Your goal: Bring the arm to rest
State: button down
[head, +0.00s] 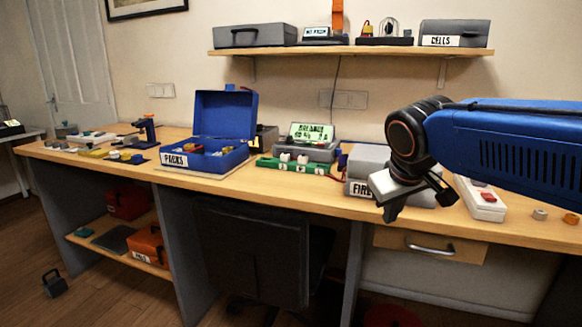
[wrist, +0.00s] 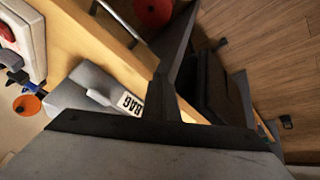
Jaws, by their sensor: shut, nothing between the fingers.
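My gripper (head: 391,212) hangs at the end of my blue arm in the head view, in front of the bench's front edge on the right side. Its fingers point down and are closed together with nothing between them. In the wrist view the dark closed fingers (wrist: 160,95) stand up in the middle, over the bench edge and the floor. My arm enters the head view from the right edge and is held above the bench.
A shelf (head: 350,50) hangs above. Open floor (head: 30,260) lies at left.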

jog(key=s+d+f+m, duration=0.1)
jog(key=s+d+f, duration=0.2)
jog(key=s+f, duration=0.5)
jog(key=s+d+f+m+g+y, duration=0.1)
jog(key=s+d+f+m, duration=0.1)
jog(key=s+f, duration=0.6)
jog(key=s+d, duration=0.1)
jog(key=s, duration=0.2)
jog(key=shift+d+m, duration=0.3)
jog(key=shift+d, duration=0.1)
